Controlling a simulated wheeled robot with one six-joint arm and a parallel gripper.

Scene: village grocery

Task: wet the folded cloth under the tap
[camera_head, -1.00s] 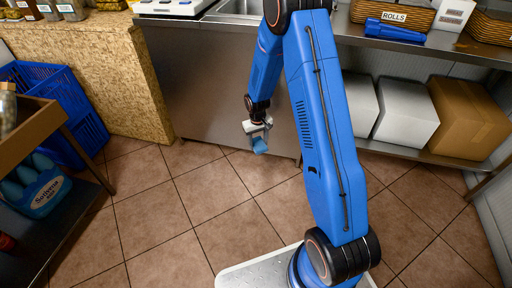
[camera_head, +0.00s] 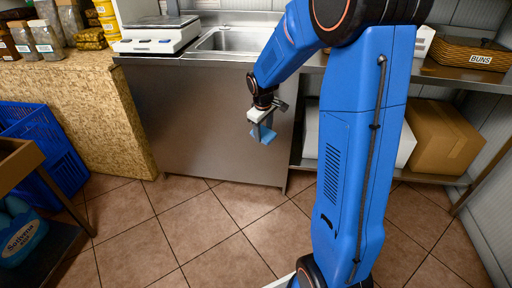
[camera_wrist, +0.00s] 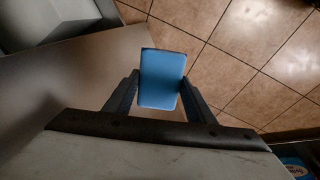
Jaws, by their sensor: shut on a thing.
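The folded blue cloth (camera_head: 263,133) hangs below my gripper (camera_head: 262,121) in the head view. In the wrist view the cloth (camera_wrist: 162,78) is a flat blue block between the two dark fingers of my gripper (camera_wrist: 160,98), which are shut on it. My gripper holds it in front of the steel cabinet, lower than the counter top and above the floor. The sink basin (camera_head: 232,40) is set in the steel counter behind and above the gripper. The tap is not visible; my arm covers the area to the right of the basin.
A white scale (camera_head: 158,36) stands left of the sink. Jars and bags (camera_head: 70,22) line the chipboard counter at left. A basket marked BUNS (camera_head: 470,53) is on the right counter, above a cardboard box (camera_head: 443,137). A blue crate (camera_head: 40,150) sits at left. Tiled floor is clear in front.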

